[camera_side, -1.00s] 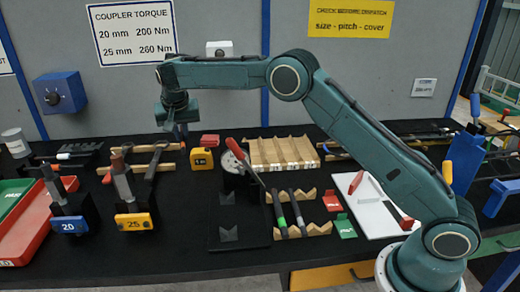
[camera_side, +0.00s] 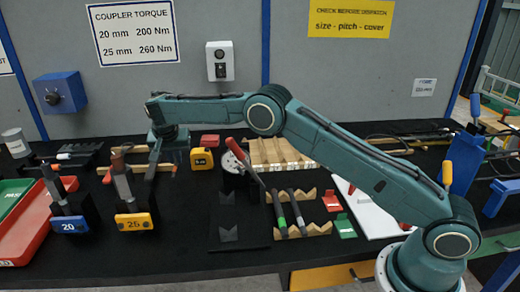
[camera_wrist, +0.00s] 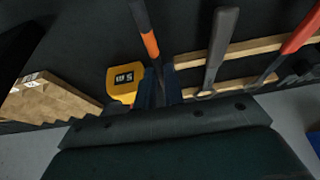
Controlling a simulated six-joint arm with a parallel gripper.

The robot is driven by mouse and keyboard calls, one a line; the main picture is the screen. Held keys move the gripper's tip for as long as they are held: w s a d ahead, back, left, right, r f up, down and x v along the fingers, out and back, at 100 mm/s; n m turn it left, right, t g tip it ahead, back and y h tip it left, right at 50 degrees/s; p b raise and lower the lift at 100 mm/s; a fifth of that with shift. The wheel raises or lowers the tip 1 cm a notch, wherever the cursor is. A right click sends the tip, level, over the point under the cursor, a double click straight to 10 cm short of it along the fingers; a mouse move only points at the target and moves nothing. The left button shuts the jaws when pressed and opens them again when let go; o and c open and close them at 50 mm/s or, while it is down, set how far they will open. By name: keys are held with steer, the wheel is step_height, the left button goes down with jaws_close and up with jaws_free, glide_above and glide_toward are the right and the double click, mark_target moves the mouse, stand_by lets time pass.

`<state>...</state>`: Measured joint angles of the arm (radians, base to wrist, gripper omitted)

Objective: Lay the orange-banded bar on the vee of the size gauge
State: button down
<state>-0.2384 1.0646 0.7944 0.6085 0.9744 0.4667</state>
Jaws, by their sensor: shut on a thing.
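The orange-banded bar (camera_wrist: 150,44) is dark with an orange band and runs up from between my fingers in the wrist view. My gripper (camera_wrist: 160,92) is shut on it. In the side view my gripper (camera_side: 172,158) is low over the wooden rack at the left, and the bar cannot be clearly made out there. The size gauge appears to be the black plate (camera_side: 238,218) with two grey vees (camera_side: 228,234), right of my gripper and apart from it. No bar lies on those vees.
A yellow tape measure (camera_side: 202,158) stands close beside my gripper. A dial with a red handle (camera_side: 234,145) rises behind the gauge. Two bars (camera_side: 298,205) lie on wooden vees to its right. The 25 stand (camera_side: 133,221) is at the left front.

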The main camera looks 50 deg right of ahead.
mark_target(179, 180)
steer(key=shift+f, duration=2.6)
steer(key=shift+f, duration=0.1)
steer(key=c, duration=1.5)
jaws_free()
steer(key=v, duration=1)
steer(key=shift+s+a+r, duration=0.1)
steer(key=shift+r, duration=0.25)
steer(key=shift+s+a+r, duration=0.15)
steer(key=shift+s+r, duration=0.05)
steer(key=shift+r, duration=0.45)
